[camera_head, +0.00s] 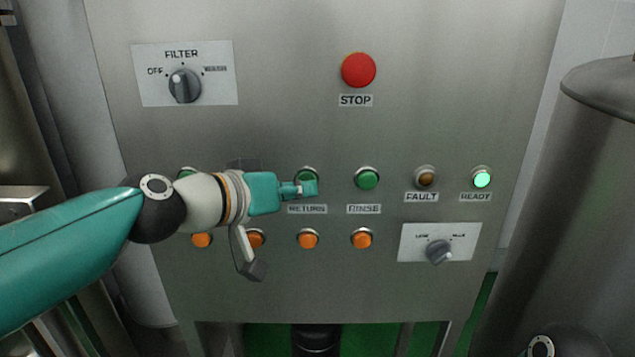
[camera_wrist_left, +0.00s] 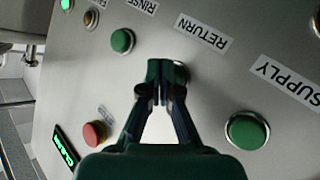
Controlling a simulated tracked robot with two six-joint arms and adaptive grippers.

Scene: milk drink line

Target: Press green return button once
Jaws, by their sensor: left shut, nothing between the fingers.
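The green return button (camera_head: 307,174) sits in the middle row of the steel panel, above the label RETURN. My left gripper (camera_head: 309,188) is shut and empty, and its tips cover the lower part of this button. In the left wrist view, the shut fingertips (camera_wrist_left: 160,84) lie over the return button, hiding most of it, beside the RETURN label (camera_wrist_left: 203,33). I cannot tell whether the tips touch the button. My right gripper is not in view.
A green rinse button (camera_head: 367,179) is to the right, and the supply button (camera_wrist_left: 247,131) shows in the wrist view. Orange buttons (camera_head: 308,239) run below. A red stop button (camera_head: 358,70) is above. The ready lamp (camera_head: 482,179) glows green. A steel tank (camera_head: 590,170) stands at right.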

